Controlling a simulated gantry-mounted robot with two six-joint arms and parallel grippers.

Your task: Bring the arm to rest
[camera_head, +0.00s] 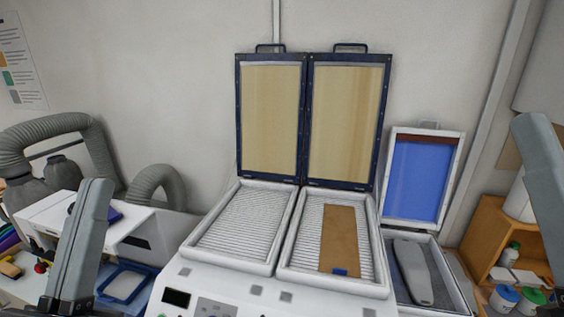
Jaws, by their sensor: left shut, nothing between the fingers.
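My left arm stands upright at the lower left. My left gripper (66,304) is only partly in view at the bottom edge, dark, shut and empty, apart from the heater and the white machine. My right arm shows as a grey link at the right edge; its gripper is out of view. The double heating press (285,262) is in the middle with both tan-lined lids (272,120) (346,122) standing open. Its left ribbed bed is empty. A brown sheet (342,238) with a small blue tab at its near end lies on the right bed.
A box with an open blue-lined lid (415,180) holds a grey insole-shaped form (412,272). A wooden shelf (487,232) with jars stands at the right. A white machine (60,215), grey hose (92,140) and blue tray (125,284) are at the left.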

